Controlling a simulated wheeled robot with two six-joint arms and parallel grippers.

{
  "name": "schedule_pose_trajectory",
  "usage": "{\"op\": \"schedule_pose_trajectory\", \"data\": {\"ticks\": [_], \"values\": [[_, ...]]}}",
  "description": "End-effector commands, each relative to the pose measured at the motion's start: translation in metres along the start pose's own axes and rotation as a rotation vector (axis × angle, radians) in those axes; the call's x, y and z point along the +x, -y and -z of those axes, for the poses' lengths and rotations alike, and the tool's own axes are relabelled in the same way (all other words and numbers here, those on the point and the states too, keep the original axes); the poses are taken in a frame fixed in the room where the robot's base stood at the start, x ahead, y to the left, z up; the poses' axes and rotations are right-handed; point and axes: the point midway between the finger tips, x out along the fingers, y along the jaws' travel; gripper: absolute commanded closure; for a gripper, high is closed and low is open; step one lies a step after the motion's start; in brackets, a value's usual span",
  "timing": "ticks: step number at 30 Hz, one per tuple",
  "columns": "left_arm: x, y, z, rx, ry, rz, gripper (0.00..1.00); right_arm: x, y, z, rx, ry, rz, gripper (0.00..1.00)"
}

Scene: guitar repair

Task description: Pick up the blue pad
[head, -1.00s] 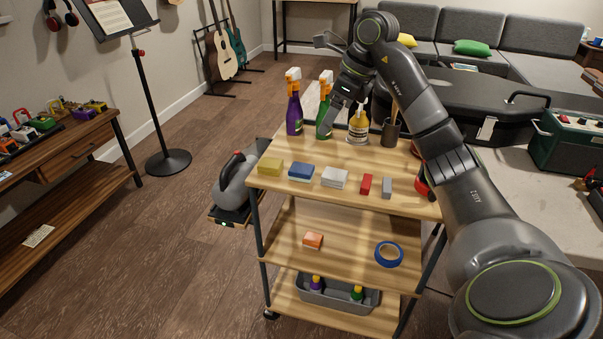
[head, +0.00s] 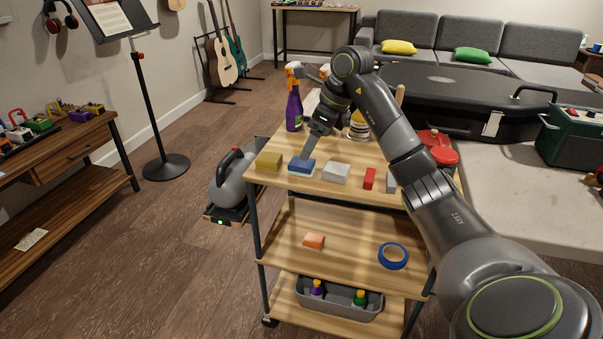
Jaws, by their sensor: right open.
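The blue pad (head: 301,167) lies on the top shelf of the wooden cart (head: 270,186), near its front edge. It sits between a yellow pad (head: 269,161) on the left and a white pad (head: 336,173) on the right. My right gripper (head: 305,157) is just above and behind the blue pad, with its fingers pointing down at it. It is open; whether the fingers touch the pad cannot be told. My left gripper is not in the head view.
A red block (head: 369,179) is right of the white pad. The lower shelves hold an orange block (head: 314,241), a blue tape roll (head: 393,256) and a grey bin (head: 338,303).

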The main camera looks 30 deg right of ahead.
Motion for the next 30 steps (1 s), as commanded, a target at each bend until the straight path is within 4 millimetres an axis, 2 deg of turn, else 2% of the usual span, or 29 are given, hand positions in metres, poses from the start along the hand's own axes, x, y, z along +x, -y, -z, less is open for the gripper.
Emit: {"op": "schedule_pose_trajectory", "data": {"ticks": [1, 8, 16, 26, 30], "values": [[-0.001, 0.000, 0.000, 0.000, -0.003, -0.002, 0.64, 0.007, 0.000, 0.000, 0.000, 0.001, -0.002, 0.29], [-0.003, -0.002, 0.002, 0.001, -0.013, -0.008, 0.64, 0.023, 0.000, -0.001, -0.001, 0.000, -0.002, 0.29], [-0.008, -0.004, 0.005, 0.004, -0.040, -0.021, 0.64, 0.061, 0.003, -0.005, 0.001, 0.000, -0.002, 0.29], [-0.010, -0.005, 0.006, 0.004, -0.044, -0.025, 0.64, 0.067, 0.004, -0.006, 0.000, 0.001, 0.001, 0.29], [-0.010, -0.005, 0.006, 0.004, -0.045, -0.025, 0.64, 0.067, 0.004, -0.006, 0.000, 0.001, 0.001, 0.47]]}}
